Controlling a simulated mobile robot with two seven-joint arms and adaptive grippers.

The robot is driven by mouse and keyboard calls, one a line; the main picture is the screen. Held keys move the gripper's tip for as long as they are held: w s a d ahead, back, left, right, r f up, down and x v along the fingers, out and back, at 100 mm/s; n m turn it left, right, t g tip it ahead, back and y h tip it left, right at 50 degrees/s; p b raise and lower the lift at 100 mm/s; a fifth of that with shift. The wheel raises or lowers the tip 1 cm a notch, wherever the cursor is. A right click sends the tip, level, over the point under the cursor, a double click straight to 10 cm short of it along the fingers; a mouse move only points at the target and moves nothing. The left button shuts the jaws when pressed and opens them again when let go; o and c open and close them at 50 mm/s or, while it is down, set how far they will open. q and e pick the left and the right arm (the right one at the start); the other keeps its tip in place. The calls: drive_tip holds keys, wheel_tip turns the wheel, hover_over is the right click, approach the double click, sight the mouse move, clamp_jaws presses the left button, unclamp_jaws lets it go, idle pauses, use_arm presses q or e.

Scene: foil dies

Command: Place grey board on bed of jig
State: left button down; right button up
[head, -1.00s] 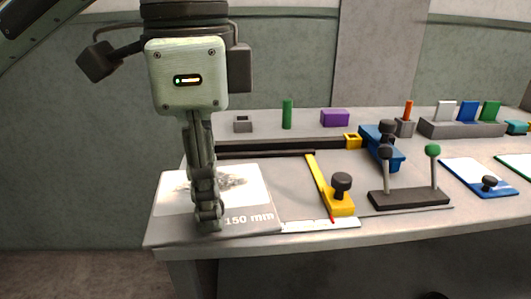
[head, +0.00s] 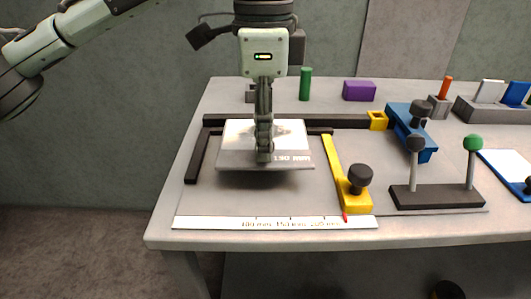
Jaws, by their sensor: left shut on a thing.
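The grey board (head: 235,157) is a light square plate with a "150 mm" style label on its front edge; the digits are blurred. My left gripper (head: 264,157) points down and is shut on the board near its front middle. The board is held above the jig's bed (head: 225,198), with a shadow under it. The jig has a dark back rail (head: 290,119), a dark left rail (head: 195,158), a yellow bar (head: 333,160) with a black knob on the right, and a white scale strip (head: 220,222) in front. My right gripper is not in view.
A blue clamp (head: 412,127) and a black base with two levers (head: 437,196) stand right of the yellow bar. A green cylinder (head: 305,84) and a purple block (head: 359,91) stand behind the rail. The bed's front part is bare.

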use_arm(q)
drive_tip(key=shift+w+d+f, duration=0.1)
drive_tip(key=shift+w+f, duration=0.3)
drive_tip(key=shift+w, duration=0.1)
drive_tip(key=shift+f, duration=1.95)
drive_tip(key=c, duration=1.3)
unclamp_jaws()
drive_tip(key=shift+r, duration=0.1)
wheel_tip(320, 180, up, 12)
drive_tip(key=shift+f, duration=0.1)
